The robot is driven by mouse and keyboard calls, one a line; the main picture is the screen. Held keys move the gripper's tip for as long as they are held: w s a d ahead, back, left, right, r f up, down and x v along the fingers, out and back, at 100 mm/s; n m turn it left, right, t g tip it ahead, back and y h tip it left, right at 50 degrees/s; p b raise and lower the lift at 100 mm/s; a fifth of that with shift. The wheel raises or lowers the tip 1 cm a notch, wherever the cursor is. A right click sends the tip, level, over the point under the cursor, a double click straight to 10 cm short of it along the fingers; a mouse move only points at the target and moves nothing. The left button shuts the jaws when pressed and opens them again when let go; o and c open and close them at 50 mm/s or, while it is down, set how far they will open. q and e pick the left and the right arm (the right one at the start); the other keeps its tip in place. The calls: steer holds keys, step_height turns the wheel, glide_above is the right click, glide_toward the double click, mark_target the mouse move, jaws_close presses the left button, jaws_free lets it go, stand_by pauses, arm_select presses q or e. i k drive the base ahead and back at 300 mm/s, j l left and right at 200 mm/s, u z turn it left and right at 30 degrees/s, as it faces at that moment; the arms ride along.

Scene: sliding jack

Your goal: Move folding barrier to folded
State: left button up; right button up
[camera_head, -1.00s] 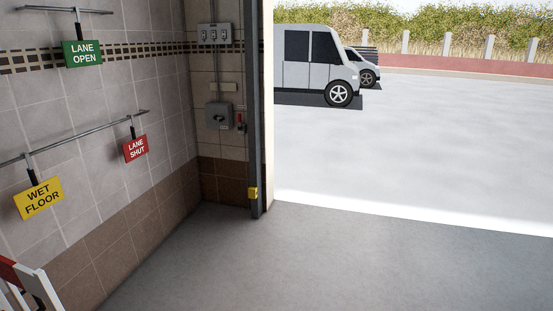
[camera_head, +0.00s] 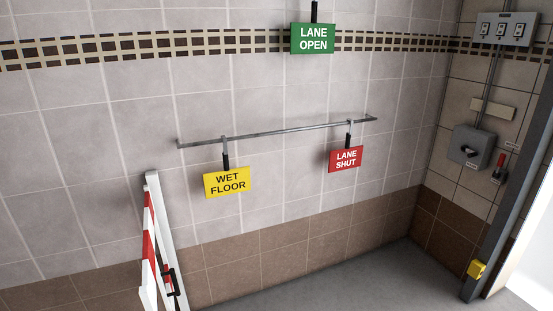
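The folding barrier (camera_head: 152,243) stands at the lower left in the head view, near the tiled wall. It has white uprights and red-and-white striped panels, seen nearly edge-on. A black handle or latch (camera_head: 169,280) is on its side, low in the picture. Its lower part is cut off by the bottom edge, so I cannot tell how far it is spread or folded. Neither of my grippers shows in this view.
A wall rail (camera_head: 280,132) carries a yellow WET FLOOR sign (camera_head: 227,183) and a red LANE SHUT sign (camera_head: 346,159). A green LANE OPEN sign (camera_head: 313,39) hangs above. Switch boxes (camera_head: 471,147) and a dark door post (camera_head: 507,200) stand right. The visible floor (camera_head: 350,277) is clear.

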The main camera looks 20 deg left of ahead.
mark_target(151, 271)
steer(key=i+u, duration=0.2)
steer(key=u, duration=0.2)
steer(key=i+u, duration=0.2)
steer(key=u, duration=0.25)
steer(key=i+l+u, duration=0.1)
steer(key=u, duration=0.3)
steer(key=i+l+u, duration=0.2)
steer(key=u, duration=0.65)
